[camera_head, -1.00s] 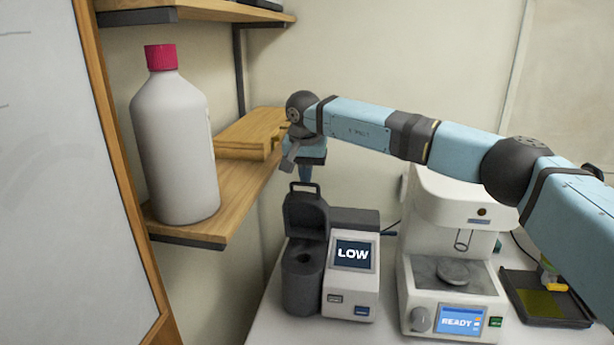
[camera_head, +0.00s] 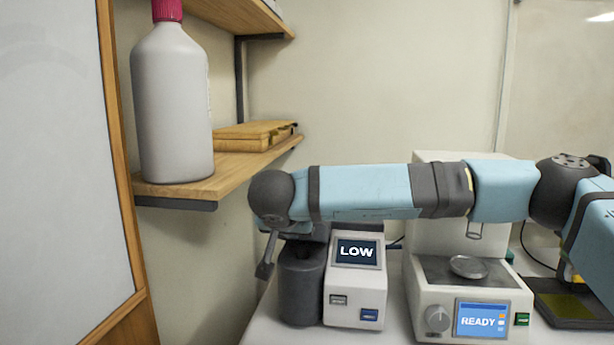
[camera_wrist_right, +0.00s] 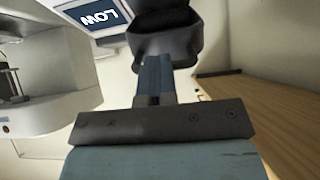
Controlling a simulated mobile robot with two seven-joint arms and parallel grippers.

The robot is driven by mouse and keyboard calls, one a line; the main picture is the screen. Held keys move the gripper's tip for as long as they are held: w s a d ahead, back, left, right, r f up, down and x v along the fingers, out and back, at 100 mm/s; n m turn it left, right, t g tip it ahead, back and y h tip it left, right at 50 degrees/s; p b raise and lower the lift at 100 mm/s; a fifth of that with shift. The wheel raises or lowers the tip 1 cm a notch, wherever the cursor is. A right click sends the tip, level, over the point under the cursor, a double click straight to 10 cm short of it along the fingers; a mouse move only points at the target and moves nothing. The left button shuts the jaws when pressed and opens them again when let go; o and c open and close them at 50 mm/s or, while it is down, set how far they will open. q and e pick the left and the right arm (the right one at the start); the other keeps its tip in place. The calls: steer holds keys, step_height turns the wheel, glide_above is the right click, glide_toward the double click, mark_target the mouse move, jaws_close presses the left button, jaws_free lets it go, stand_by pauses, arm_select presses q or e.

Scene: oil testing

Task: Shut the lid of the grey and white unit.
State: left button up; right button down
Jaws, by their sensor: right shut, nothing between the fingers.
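The grey and white unit has a white body (camera_head: 353,285) with a screen reading LOW and a dark grey cylinder (camera_head: 301,288) on its left. My right arm crosses in front of its top in the head view, so most of the lid is hidden there. In the right wrist view the dark lid (camera_wrist_right: 165,35) is just beyond my right gripper (camera_wrist_right: 155,68). The gripper's blue fingers are shut and empty, with tips at or very near the lid; contact is unclear. The lid's exact angle cannot be told. My left gripper is out of view.
A white machine reading READY (camera_head: 425,296) stands right of the unit, with a dark tray (camera_head: 565,305) beyond it. At left, a wooden shelf (camera_head: 225,172) holds a big white bottle (camera_head: 172,105) and a wooden case (camera_head: 252,135). The shelf edge is close to the gripper.

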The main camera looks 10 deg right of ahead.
arm_select(q)
steer(key=b, duration=0.2)
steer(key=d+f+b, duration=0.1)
steer(key=b, duration=0.2)
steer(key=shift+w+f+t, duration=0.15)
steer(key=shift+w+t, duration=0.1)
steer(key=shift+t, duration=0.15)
arm_select(e)
steer(key=f, duration=0.2)
steer(key=s+f, duration=0.1)
steer(key=f, duration=0.5)
steer(key=shift+s+a+f, duration=0.15)
steer(key=shift+a+f, duration=0.05)
steer(key=shift+f, duration=0.05)
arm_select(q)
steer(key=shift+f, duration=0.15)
